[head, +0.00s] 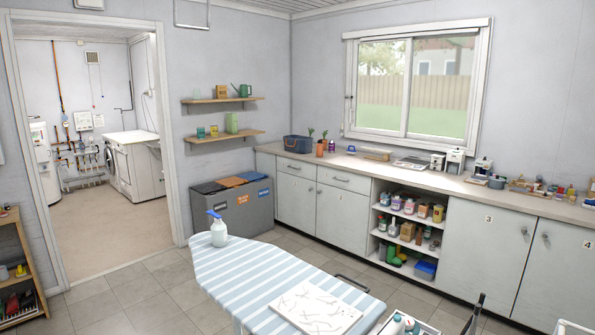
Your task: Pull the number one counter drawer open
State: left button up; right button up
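The counter (400,173) runs along the wall under the window. At its left end are two drawers side by side, a left drawer (297,172) and a right drawer (344,186), each with a small handle. Both look shut, their fronts flush with the cabinet. I cannot read a number on either drawer. Neither of my grippers shows in the head view.
A striped ironing board (235,270) with a spray bottle (218,231) stands in front of the counter. A grey sorting bin (235,212) stands left of the drawers. Doors marked 3 (484,250) and 4 (560,275) are at right. Tiled floor (310,253) shows between board and cabinets.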

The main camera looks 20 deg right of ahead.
aim_at(307, 170)
jog(key=i+j+u, duration=0.3)
jog(key=i+j, duration=0.3)
jog(key=i+j+u, duration=0.3)
jog(key=i, duration=0.55)
jog(key=i+u, duration=0.25)
jog(key=i, duration=0.55)
jog(key=i+z, duration=0.1)
jog(key=i, duration=0.45)
jog(key=i+j+z, duration=0.1)
jog(key=i, duration=0.45)
jog(key=i+j+z, duration=0.1)
jog(key=i, duration=0.5)
jog(key=i+l+z, duration=0.25)
jog(key=i+z, duration=1.05)
jog(key=i+j+z, duration=0.4)
jog(key=i+l+z, duration=0.2)
jog(key=i+z, duration=0.25)
jog(key=i, duration=0.45)
jog(key=i+j+z, duration=0.15)
jog(key=i+z, duration=0.25)
jog(key=i, duration=0.5)
jog(key=i+l+u, duration=0.1)
jog(key=i, duration=0.45)
jog(key=i+l, duration=0.15)
jog(key=i, duration=0.4)
jog(key=i+l+u, duration=0.15)
jog(key=i, duration=0.4)
